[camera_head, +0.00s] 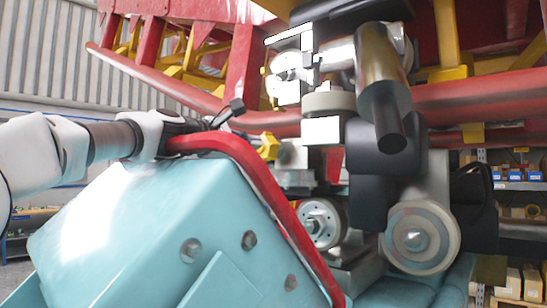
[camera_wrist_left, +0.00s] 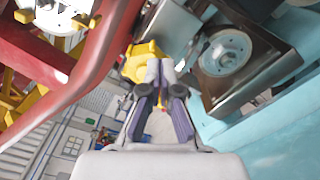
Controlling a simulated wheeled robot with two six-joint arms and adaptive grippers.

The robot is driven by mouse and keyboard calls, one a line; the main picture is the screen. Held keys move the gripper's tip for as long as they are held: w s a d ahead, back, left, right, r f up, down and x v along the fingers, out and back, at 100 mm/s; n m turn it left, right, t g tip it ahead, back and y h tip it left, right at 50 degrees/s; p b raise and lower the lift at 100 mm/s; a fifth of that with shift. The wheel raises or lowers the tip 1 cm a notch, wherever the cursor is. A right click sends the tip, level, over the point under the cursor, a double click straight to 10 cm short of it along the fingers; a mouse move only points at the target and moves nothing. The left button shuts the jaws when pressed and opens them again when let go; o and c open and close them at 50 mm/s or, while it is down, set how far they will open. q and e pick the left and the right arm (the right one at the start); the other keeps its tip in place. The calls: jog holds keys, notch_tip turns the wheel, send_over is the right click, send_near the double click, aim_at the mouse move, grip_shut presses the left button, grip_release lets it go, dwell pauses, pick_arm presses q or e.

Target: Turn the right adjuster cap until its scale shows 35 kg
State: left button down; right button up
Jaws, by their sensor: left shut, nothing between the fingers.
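A yellow cap-like part (camera_head: 268,146) sits behind the red-edged rim of the blue housing, near the middle of the head view. It also shows in the left wrist view (camera_wrist_left: 143,60), just beyond my left fingertips. I cannot tell for sure that it is the right adjuster cap, and no scale is readable. My left gripper (camera_head: 236,114) reaches over the red rim from the left. Its fingers (camera_wrist_left: 161,72) are shut and empty, with the tips close to the yellow part; I cannot tell whether they touch it. My right gripper is not in view.
The blue housing (camera_head: 120,225) with its red rim (camera_head: 262,180) lies below and beside my left arm. Wheels (camera_head: 418,238) and dark metal parts crowd the right. A red track tube (camera_head: 165,78) crosses behind. Shelves with boxes (camera_head: 520,180) stand far right.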

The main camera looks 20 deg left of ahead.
aim_at(267, 136)
pick_arm(q)
jog(key=w+d+r+p, duration=0.1)
jog(key=w+r+p, duration=0.1)
jog(key=w+p, duration=0.2)
jog(key=shift+w+r, duration=0.3)
jog(key=shift+w, duration=0.75)
jog(key=shift+w+f, duration=0.1)
jog(key=shift+w, duration=0.05)
jog(key=shift+f, duration=0.2)
